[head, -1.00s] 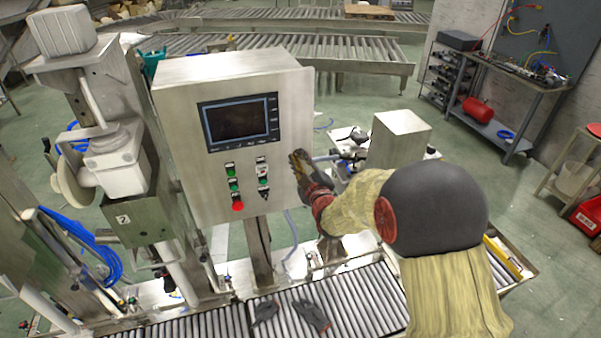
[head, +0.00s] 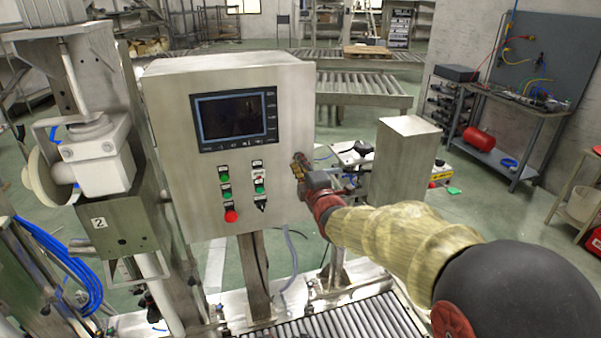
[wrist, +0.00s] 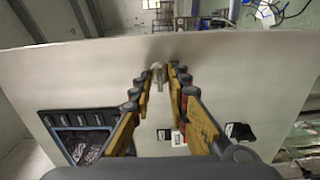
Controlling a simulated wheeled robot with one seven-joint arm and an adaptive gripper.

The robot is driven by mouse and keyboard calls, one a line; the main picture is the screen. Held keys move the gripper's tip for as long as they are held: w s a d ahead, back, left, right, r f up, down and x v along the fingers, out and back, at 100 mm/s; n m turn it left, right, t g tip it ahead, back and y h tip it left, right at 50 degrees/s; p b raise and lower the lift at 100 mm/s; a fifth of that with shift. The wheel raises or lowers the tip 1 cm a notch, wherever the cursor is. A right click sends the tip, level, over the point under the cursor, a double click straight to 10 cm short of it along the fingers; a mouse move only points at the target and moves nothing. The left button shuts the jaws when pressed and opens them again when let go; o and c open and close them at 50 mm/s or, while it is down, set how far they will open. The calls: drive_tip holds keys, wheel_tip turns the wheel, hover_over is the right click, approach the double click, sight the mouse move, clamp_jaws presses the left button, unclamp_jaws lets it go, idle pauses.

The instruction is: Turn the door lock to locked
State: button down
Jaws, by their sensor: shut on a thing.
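The control cabinet (head: 215,95) stands in the middle of the head view, with a dark screen and several buttons on its front. The door lock (wrist: 159,72) is a small metal piece near the cabinet door's edge in the wrist view, between my fingertips. My gripper (wrist: 165,70) is shut on the lock, with a finger on each side of it. In the head view, my gripper (head: 299,166) is at the right edge of the cabinet front and hides the lock. The lock's exact turn angle is too small to tell.
Below the screen are green buttons and a red button (head: 231,216). A metal box on a post (head: 400,165) stands right of the cabinet near my arm. A roller conveyor (head: 345,318) runs below. A machine with a white housing (head: 100,150) stands at left.

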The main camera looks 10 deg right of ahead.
idle(0.4)
drive_tip(key=c, duration=2)
unclamp_jaws()
drive_tip(key=shift+a, duration=0.1)
drive_tip(key=shift+c, duration=0.2)
drive_tip(key=s, duration=1.2)
drive_tip(key=shift+d, duration=0.45)
